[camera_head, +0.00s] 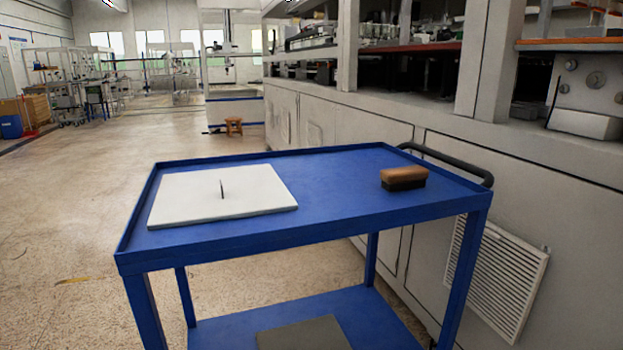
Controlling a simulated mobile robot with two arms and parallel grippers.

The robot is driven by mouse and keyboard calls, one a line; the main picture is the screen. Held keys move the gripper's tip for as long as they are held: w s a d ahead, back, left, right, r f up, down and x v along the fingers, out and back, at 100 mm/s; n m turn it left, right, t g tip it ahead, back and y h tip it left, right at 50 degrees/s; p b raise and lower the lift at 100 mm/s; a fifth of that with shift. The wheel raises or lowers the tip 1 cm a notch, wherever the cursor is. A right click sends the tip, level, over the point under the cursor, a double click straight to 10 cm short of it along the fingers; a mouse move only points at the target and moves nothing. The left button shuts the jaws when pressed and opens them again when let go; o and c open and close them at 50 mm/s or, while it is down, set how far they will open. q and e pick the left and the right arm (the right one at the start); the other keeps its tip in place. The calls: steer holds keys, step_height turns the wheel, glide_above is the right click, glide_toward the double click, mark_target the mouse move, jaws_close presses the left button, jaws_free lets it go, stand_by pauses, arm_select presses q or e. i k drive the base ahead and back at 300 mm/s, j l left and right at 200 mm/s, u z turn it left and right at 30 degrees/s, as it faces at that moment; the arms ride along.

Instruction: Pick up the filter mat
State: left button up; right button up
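Two flat pieces show in the head view, and I cannot tell for certain which is the filter mat. A white flat rectangular mat (245,192) lies on the left part of the blue cart's top shelf (330,190), with a small thin dark piece (222,188) standing at its middle. A dark grey flat piece (303,335) lies on the cart's lower shelf (370,318), partly cut off by the bottom edge of the picture. Neither of my grippers is in view.
A brush with a brown wooden back (404,178) lies on the right of the top shelf. The cart has a raised rim and a black handle (450,160). A grey machine cabinet with a white louvred vent (497,280) stands close at right. Floor at left is clear.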

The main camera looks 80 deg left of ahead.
mark_target(188, 199)
steer(key=u, duration=1.95)
